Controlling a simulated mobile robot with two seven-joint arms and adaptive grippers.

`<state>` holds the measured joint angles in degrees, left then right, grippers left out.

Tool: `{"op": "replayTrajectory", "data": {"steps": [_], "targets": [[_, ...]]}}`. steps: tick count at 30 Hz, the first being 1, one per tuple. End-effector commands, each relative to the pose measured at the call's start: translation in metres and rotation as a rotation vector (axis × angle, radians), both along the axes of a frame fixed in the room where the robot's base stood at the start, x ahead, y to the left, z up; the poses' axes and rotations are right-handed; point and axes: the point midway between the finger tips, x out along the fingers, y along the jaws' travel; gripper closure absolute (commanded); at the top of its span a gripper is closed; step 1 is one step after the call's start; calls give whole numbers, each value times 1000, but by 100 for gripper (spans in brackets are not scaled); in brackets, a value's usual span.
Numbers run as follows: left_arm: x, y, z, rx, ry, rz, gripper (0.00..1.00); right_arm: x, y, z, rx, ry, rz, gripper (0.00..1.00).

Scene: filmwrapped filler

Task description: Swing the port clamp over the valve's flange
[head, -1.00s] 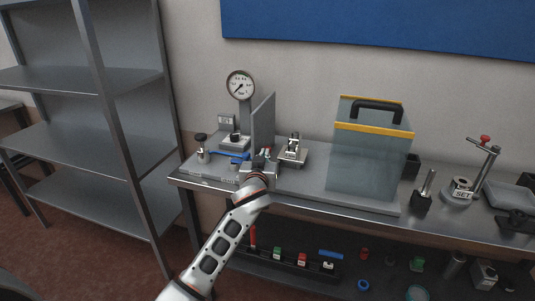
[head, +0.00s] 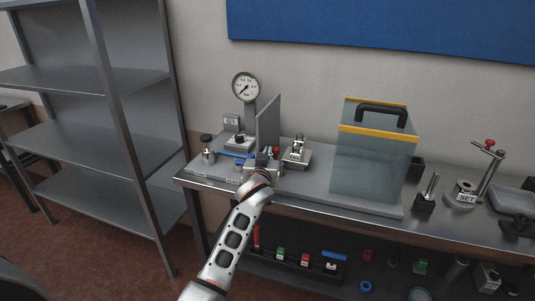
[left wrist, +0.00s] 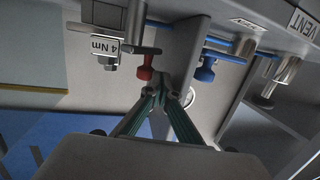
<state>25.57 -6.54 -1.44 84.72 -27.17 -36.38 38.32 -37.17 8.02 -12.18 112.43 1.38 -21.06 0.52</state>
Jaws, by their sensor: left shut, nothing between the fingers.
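My left gripper (head: 266,165) reaches the bench beside an upright grey plate (head: 268,124). In the left wrist view its fingers (left wrist: 163,84) are shut with nothing between them. The fingertips are close to a red knob (left wrist: 145,70) on a metal fitting by a "4 Nm" label (left wrist: 105,46); contact cannot be told. A blue knob (left wrist: 206,72) is on the other side of the fingertips. The red part also shows by the gripper in the head view (head: 276,150). Which part is the port clamp and which the valve's flange is unclear; the gripper partly hides the fittings.
A pressure gauge (head: 244,87) stands behind the plate, and a blue lever (head: 236,155) lies left of it. A metal fixture (head: 297,151) and a clear box with a black handle (head: 374,155) stand to the right. A shelf rack (head: 95,140) is at the left.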

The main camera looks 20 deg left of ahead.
Motion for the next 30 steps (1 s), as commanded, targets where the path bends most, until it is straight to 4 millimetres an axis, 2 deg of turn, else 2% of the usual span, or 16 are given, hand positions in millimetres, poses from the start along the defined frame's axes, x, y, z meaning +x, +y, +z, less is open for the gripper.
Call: {"op": "replayTrajectory", "data": {"steps": [20, 25, 30], "targets": [[-1, -1, 0, 0, 0, 0, 100, 0, -1, -1, -3, 3, 0, 60], [-14, -4, 1, -1, 0, -1, 100, 0, -1, -1, -2, 1, -1, 60], [-42, -11, 4, -3, -1, -1, 100, 0, 0, 0, 0, 1, 0, 60]]}}
